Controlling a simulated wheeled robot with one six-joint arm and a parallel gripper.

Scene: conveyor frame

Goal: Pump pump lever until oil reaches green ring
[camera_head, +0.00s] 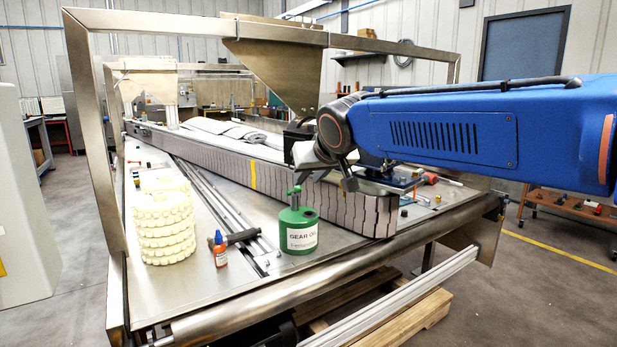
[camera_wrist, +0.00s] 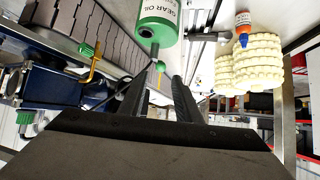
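A green can labelled GEAR OIL (camera_head: 298,232) stands upright on the metal table, with a green pump top (camera_head: 294,194). In the wrist view the can (camera_wrist: 160,22) is upside down at the top, and a small green knob (camera_wrist: 160,66) shows near my fingertips. My gripper (camera_head: 333,180) is above and right of the can, with its fingers apart and nothing visible between them. In the wrist view a blue unit (camera_wrist: 50,86) at left has green and yellow fittings (camera_wrist: 86,50). I cannot make out which part is the pump lever, nor the oil level or green ring.
The grey slatted conveyor belt (camera_head: 335,207) runs behind the can. Stacked cream plastic chain (camera_head: 164,225) and a small orange bottle with a blue cap (camera_head: 220,250) stand left of it. A metal frame (camera_head: 98,150) rises at left.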

